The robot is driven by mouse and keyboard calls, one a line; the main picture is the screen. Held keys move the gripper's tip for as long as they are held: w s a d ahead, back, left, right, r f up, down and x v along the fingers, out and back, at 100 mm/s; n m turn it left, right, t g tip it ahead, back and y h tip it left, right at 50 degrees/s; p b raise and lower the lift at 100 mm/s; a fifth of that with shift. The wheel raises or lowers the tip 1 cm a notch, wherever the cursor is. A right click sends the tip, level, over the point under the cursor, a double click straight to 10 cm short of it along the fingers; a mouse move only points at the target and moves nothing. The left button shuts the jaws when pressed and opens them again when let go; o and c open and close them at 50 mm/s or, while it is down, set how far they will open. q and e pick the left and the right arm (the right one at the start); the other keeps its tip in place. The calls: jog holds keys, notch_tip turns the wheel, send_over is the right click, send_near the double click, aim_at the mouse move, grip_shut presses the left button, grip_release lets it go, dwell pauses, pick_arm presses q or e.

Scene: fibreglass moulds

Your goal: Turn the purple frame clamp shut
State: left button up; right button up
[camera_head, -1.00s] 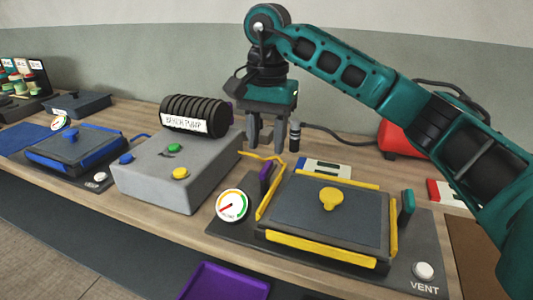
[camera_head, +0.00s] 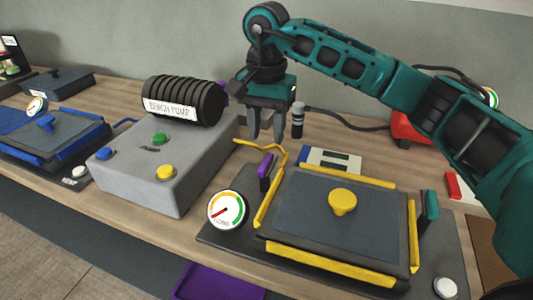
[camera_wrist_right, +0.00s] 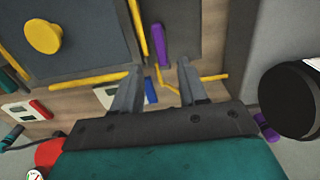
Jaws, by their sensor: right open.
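The purple frame clamp (camera_head: 265,168) stands upright at the back left corner of the yellow-edged mould (camera_head: 330,215). In the right wrist view the purple clamp (camera_wrist_right: 159,45) lies ahead of the fingertips, roughly in line with the gap between them. My right gripper (camera_head: 265,137) points down, open and empty, above the bench behind the clamp and apart from it. Its two fingers also show in the right wrist view (camera_wrist_right: 160,75). A teal clamp (camera_head: 432,205) stands on the mould's right side. My left gripper is not in view.
The grey pump box (camera_head: 150,180) with coloured buttons stands left of the mould. A dial gauge (camera_head: 227,210) sits at the mould's left front. A yellow hose (camera_head: 262,146) runs behind the clamp. A purple tray (camera_head: 215,283) lies below the bench front.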

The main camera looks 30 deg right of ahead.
aim_at(267, 160)
notch_tip(267, 160, down, 7)
jog(key=shift+r, duration=0.15)
grip_shut()
dwell(0.5)
